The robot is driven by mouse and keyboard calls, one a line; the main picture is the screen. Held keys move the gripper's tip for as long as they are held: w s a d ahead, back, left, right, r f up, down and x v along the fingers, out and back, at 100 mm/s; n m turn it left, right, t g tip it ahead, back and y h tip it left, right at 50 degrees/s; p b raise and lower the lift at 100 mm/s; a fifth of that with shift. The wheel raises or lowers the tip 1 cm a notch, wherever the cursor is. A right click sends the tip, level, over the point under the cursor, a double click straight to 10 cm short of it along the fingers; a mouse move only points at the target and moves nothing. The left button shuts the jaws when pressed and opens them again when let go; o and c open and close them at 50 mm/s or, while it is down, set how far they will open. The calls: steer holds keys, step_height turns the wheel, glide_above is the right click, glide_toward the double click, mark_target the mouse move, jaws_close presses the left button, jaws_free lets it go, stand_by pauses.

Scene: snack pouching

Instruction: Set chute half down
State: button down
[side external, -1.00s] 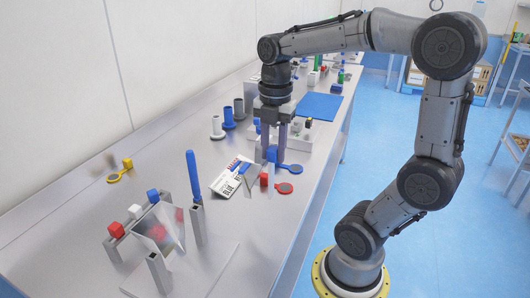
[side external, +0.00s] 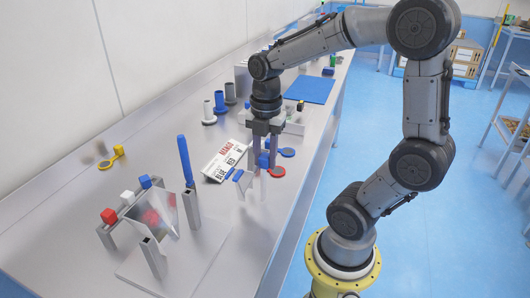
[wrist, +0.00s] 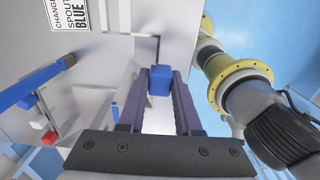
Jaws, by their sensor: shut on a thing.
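My gripper (side external: 264,152) points down over the steel bench, its fingers shut on the blue grip block of a chute half. In the wrist view the blue block (wrist: 159,80) sits between the fingertips (wrist: 160,85). A pale, see-through panel (side external: 246,186) with a blue piece (side external: 238,175) shows just left of the fingers in the side view; how it joins the held block is unclear. The stand to the left has grey posts (side external: 192,208), a tilted clear panel (side external: 160,212) and an upright blue handle (side external: 184,160). The gap under the held part is hard to judge.
A printed card (side external: 222,162) lies left of my gripper. A rack beside the stand carries red (side external: 108,216), white (side external: 127,197) and blue (side external: 145,182) cubes. Grey and blue cylinders (side external: 220,101) stand behind.

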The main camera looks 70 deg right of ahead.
steer(key=shift+f, duration=0.55)
stand_by(0.4)
steer(key=c, duration=0.5)
jaws_free()
step_height(320, 180, up, 14)
steer(key=s+a+f+m+t, duration=0.1)
steer(key=s+a+f+m, duration=0.1)
steer(key=m, duration=0.4)
steer(key=s+a+f+m+t, duration=0.2)
steer(key=a+m, duration=0.2)
steer(key=m, duration=0.2)
steer(key=s+a+f+m+t, duration=0.2)
steer(key=a+f+m, duration=0.1)
steer(key=m, duration=0.3)
